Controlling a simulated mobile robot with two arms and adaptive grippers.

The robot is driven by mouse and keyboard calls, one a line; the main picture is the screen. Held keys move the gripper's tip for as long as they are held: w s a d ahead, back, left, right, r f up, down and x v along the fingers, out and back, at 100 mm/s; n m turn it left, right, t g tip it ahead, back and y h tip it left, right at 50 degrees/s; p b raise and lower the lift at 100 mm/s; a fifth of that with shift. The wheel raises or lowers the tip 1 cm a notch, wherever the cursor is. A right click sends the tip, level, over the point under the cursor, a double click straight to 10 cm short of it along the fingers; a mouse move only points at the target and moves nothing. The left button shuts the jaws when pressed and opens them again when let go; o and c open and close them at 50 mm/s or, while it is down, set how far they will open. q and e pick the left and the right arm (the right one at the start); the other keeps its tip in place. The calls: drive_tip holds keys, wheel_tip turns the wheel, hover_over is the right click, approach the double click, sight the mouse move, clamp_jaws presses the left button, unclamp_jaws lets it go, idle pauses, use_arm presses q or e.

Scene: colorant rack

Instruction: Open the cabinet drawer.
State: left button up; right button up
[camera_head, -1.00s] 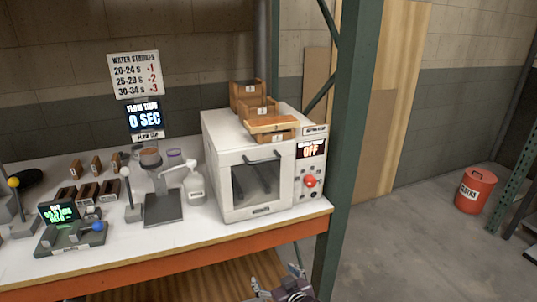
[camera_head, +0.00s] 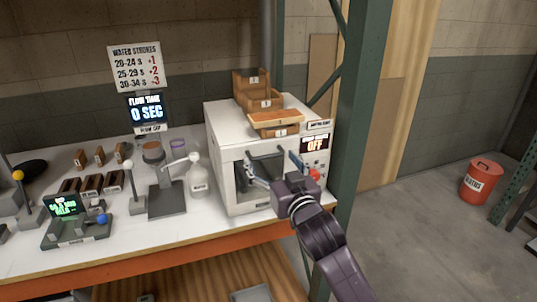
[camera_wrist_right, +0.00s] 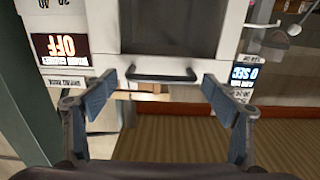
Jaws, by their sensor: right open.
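The white cabinet (camera_head: 222,120) stands on the workbench, with a dark window in its front. The front looks closed. In the right wrist view the cabinet front (camera_wrist_right: 235,35) appears upside down, with its black bar handle (camera_wrist_right: 162,77) near the middle. My right gripper (camera_head: 270,168) is open in front of the cabinet. In the right wrist view its fingertips (camera_wrist_right: 160,84) lie to either side of the handle; they are not closed on it, and I cannot tell any contact.
Wooden trays (camera_head: 262,103) are stacked on the cabinet. A flow cup stand (camera_head: 167,200) and a white bottle (camera_head: 198,180) stand left of it. A green rack post (camera_head: 350,140) rises close on the right. A red bin (camera_head: 480,182) stands on the open floor.

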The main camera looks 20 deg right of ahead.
drive_tip(key=shift+w, duration=1.15)
drive_tip(key=shift+c, duration=0.3)
drive_tip(key=c, duration=1.3)
